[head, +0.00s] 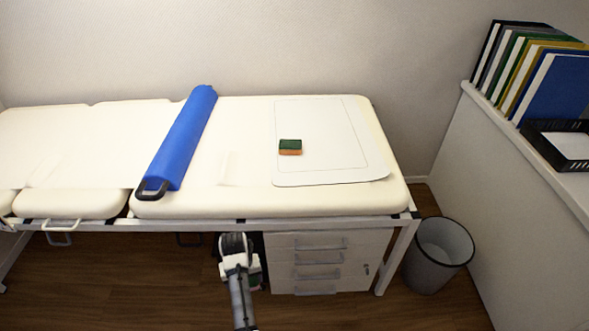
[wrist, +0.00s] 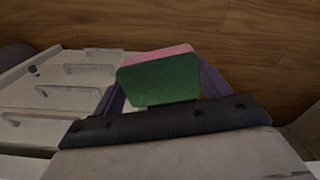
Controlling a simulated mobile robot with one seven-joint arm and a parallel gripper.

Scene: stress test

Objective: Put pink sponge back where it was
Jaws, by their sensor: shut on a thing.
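The pink sponge (wrist: 158,82), with a green scouring face and a pink body, is held between the two fingers of my gripper (wrist: 160,88) in the wrist view. Its green face is toward the wrist camera, and a pink strip shows along its top. In the head view my arm's end is low in front of the bed, near the drawer unit, and largely hides the sponge. Another sponge, orange with a green top (head: 290,146), lies on a white mat (head: 320,178) on the bed.
The cream padded bed (head: 240,204) carries a blue roll (head: 183,140). A white drawer unit (head: 340,241) stands under it, with a grey bin (head: 437,256) to the right. A shelf at right holds binders (head: 556,88) and a black tray (head: 545,148). Wooden floor shows below.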

